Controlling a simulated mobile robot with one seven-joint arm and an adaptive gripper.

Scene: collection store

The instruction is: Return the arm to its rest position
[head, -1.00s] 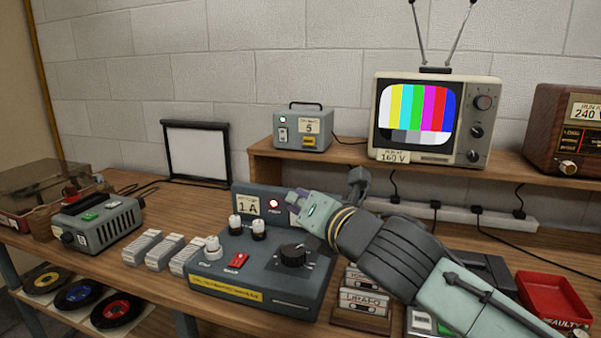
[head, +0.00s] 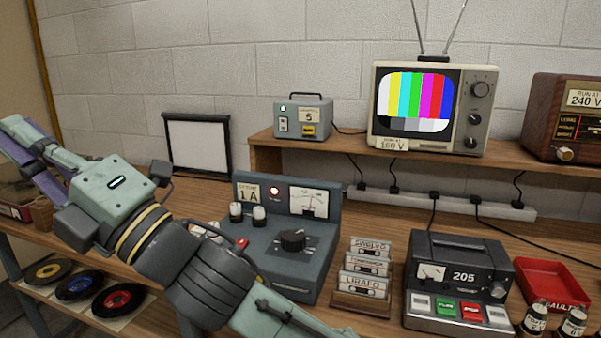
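My arm reaches in from the bottom edge and slants up to the left across the front of the workbench. My gripper (head: 18,142) is at the far left, above the bench's left end, with its fingers pointing left and their tips close to the picture's edge. The fingers are seen from the side and partly overlap, so how wide they stand is unclear. I see nothing held between them. The arm hides part of the grey-blue test console (head: 290,240) and the bench left of it.
A cassette rack (head: 362,301), a tape recorder (head: 462,248) and a red tray (head: 552,285) stand to the right. A television (head: 470,82), a grey box (head: 303,103) and a wooden radio (head: 550,105) are on the shelf. A framed screen (head: 198,143) stands behind. Records (head: 78,286) lie below.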

